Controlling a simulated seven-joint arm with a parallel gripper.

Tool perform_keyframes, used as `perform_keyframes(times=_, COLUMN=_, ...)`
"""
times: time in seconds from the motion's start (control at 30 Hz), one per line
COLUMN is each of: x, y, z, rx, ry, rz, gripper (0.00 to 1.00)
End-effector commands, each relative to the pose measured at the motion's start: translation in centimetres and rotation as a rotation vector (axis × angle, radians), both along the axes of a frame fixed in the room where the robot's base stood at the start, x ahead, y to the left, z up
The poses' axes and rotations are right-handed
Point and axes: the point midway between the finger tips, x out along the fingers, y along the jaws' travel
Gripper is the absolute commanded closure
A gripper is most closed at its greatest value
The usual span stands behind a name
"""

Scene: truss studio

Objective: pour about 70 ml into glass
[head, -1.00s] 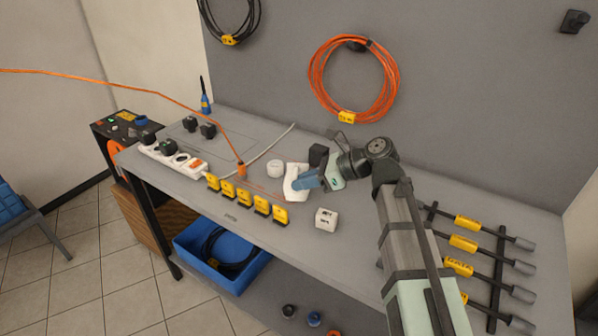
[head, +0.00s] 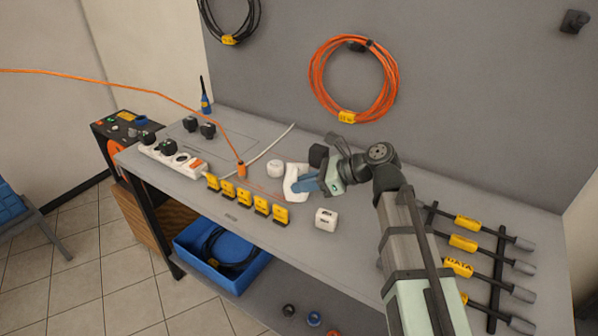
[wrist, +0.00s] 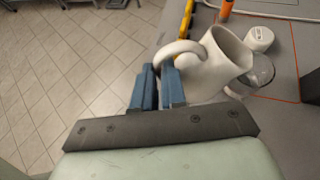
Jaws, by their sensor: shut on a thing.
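A white jug (wrist: 212,68) with a loop handle fills the upper middle of the wrist view. It also shows on the bench in the head view (head: 291,185). My gripper (wrist: 160,72) has its blue fingers shut at the jug's handle; in the head view the gripper (head: 308,184) is at the jug's right side. A clear glass (wrist: 263,72) stands just beyond the jug, partly hidden by it. I cannot make the glass out in the head view. The jug's contents and exact tilt cannot be told.
A white round item (head: 275,168) stands left of the jug, and a black block (head: 318,155) behind it. A white cube (head: 326,219) sits in front. Several yellow markers (head: 244,196) line the front edge. An orange plug with cable (head: 241,169) is further left.

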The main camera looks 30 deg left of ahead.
Motion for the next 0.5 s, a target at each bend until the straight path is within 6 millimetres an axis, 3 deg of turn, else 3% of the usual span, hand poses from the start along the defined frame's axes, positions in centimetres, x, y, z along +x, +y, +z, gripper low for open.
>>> perform_keyframes(times=0.13, x=-1.7, y=-1.0, z=-0.2, rx=0.055, ry=-0.100, rz=-0.002, gripper=1.00)
perform_keyframes(times=0.5, x=-3.7, y=-2.1, z=-1.8, rx=0.185, ry=-0.341, rz=-0.005, gripper=1.00)
